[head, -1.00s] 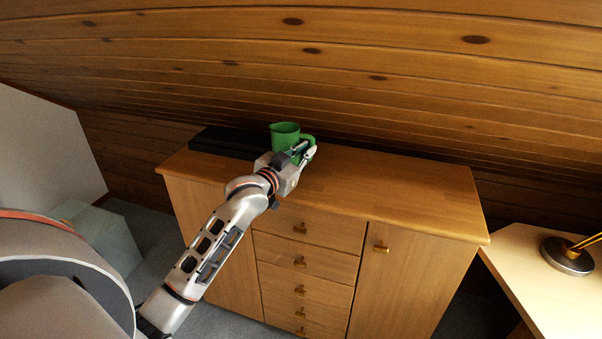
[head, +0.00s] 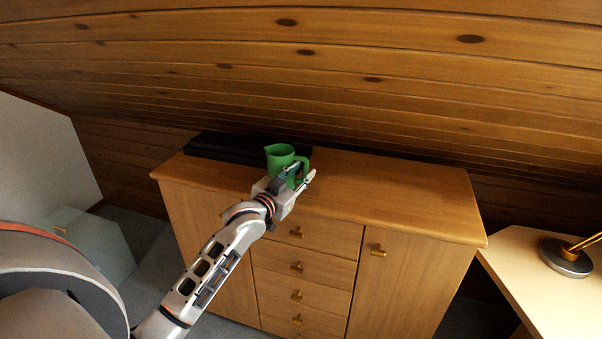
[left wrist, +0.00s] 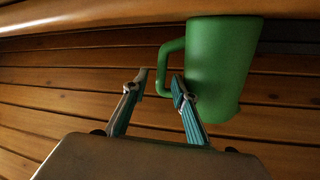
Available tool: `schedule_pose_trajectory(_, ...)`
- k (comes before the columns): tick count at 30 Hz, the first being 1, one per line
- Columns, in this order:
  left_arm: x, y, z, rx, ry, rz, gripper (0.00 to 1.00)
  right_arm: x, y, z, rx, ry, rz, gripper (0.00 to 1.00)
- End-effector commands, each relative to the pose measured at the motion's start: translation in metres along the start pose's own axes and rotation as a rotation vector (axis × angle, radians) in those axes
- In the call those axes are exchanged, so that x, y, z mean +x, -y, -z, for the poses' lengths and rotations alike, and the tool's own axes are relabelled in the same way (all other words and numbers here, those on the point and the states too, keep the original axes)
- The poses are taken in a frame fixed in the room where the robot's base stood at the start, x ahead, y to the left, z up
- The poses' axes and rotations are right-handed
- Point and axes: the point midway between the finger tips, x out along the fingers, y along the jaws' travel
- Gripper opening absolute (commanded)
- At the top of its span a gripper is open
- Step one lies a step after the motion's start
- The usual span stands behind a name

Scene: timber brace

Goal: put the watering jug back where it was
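The green watering jug (head: 279,157) is upright on the wooden dresser top (head: 395,195), near its back edge, with its handle to the right. In the left wrist view the jug (left wrist: 220,65) appears upside down, its base against the dresser top at the upper edge. My left gripper (head: 303,176) is at the handle, in front of the jug. In the wrist view its fingers (left wrist: 160,84) are spread, one on each side of the handle's outer bar, with a gap beside the bar. The gripper hides the jug's lower front in the head view. My right gripper is not in view.
A flat black case (head: 222,148) lies behind and left of the jug. The dresser top to the right is clear. A sloping plank wall (head: 400,90) rises close behind. A pale desk (head: 515,270) with a lamp base (head: 565,258) stands at the right.

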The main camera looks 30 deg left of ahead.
Motion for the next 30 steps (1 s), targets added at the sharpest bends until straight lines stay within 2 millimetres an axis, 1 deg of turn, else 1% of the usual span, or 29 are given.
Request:
schedule_pose_trajectory(8,0.0,0.001,0.002,0.001,-0.001,0.001,0.27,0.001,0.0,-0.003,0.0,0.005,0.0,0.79)
schedule_pose_trajectory(11,-0.006,0.001,0.001,0.001,0.0,0.001,0.27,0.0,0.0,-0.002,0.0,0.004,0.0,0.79)
schedule_pose_trajectory(14,-0.019,0.001,0.001,0.001,0.0,0.001,0.27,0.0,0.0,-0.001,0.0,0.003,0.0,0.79)
schedule_pose_trajectory(24,-0.085,0.001,0.001,0.002,0.001,0.0,0.27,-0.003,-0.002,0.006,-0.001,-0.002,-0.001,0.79)
schedule_pose_trajectory(27,-0.1,0.001,0.001,0.002,0.002,0.0,0.27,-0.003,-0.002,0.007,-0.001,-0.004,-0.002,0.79)
schedule_pose_trajectory(30,-0.11,0.001,0.001,0.002,0.001,0.0,0.27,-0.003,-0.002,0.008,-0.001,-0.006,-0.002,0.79)
